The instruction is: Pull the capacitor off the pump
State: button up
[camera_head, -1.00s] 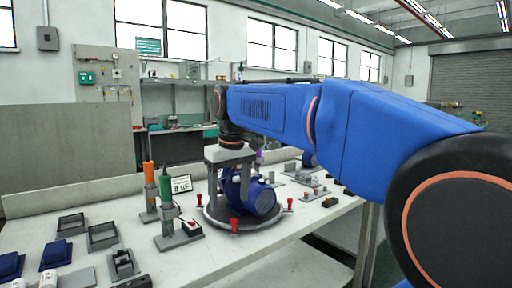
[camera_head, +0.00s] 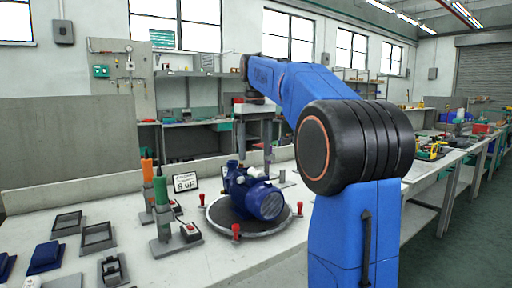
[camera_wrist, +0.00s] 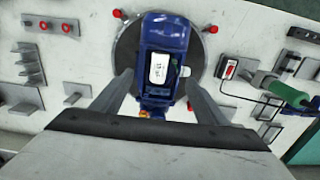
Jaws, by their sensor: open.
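The blue pump (camera_head: 262,199) sits on a round dark plate with red knobs around it. It also shows in the wrist view (camera_wrist: 163,33), between the fingers. A white rounded piece with dark print (camera_wrist: 158,68), which looks like the capacitor, lies on the pump; a small white part beside it shows at its right. In the head view a white bit (camera_head: 254,171) shows on top of the pump. My gripper (camera_wrist: 160,82) is open and empty above the pump, its fingers on either side of the white piece. I cannot tell how far above they are.
Empty trays (camera_head: 98,236) lie further left.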

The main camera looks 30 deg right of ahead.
aim_at(255, 170)
jog(key=shift+f, duration=2.1)
jog(key=shift+f, duration=1.35)
jog(key=c, duration=0.9)
